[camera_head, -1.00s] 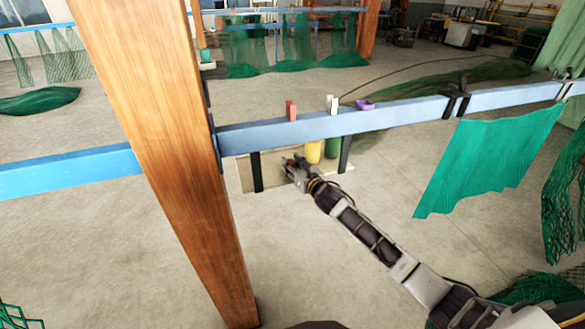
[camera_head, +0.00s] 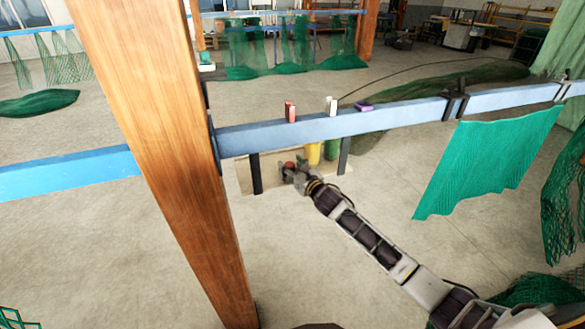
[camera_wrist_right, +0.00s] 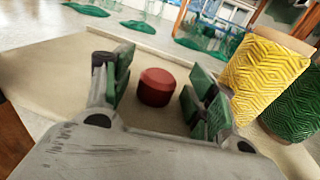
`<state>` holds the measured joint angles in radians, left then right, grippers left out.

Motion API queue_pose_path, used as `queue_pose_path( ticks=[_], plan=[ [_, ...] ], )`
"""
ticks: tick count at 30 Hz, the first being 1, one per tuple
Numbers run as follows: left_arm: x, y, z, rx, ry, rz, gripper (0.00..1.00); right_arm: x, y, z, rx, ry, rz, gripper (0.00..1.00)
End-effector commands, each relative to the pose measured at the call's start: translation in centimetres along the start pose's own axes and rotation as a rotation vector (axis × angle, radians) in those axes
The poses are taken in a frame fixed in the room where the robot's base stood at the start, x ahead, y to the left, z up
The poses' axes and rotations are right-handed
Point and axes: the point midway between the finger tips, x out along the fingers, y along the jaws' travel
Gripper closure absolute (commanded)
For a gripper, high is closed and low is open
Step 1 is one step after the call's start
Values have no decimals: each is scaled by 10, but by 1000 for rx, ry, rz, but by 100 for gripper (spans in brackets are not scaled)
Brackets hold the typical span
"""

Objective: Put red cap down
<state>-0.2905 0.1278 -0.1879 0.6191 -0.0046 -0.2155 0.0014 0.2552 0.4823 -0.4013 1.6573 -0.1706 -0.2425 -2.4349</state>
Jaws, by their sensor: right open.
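The red cap (camera_wrist_right: 157,87), a short dark-red cylinder, stands upright on a pale board (camera_wrist_right: 50,72) in the right wrist view. My right gripper (camera_wrist_right: 161,92) is open, with its green-padded fingers on either side of the cap and visible gaps between. In the head view my right gripper (camera_head: 292,173) is over the board behind the blue beam's lower edge, and the cap shows there as a small red spot (camera_head: 289,165). My left gripper is not in view.
A yellow patterned spool (camera_wrist_right: 265,70) and a green one (camera_wrist_right: 297,103) stand right of the gripper. A blue beam (camera_head: 400,115) crosses above the board and carries small red, white and purple items. A wooden post (camera_head: 165,150) stands left; green netting (camera_head: 485,160) hangs right.

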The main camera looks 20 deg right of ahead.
Motion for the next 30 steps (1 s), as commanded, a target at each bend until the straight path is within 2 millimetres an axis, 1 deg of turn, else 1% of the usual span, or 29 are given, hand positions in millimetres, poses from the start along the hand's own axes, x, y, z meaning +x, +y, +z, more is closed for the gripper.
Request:
queue_pose_path(
  ticks=[6, 10, 14, 19, 27, 30],
  plan=[
    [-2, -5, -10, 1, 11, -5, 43, 0, 0, 4, 0, 0, 0, 43],
    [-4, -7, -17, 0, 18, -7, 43, -6, 0, 2, 0, 2, 0, 43],
    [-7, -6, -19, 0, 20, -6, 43, -14, 0, 3, -1, 1, -1, 43],
    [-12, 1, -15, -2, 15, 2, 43, -28, 0, 3, -1, 2, 0, 43],
    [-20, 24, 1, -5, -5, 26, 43, -50, 0, 3, 0, 1, 0, 43],
    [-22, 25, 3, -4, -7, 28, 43, -58, 0, 2, 0, 2, 0, 43]
  ],
)
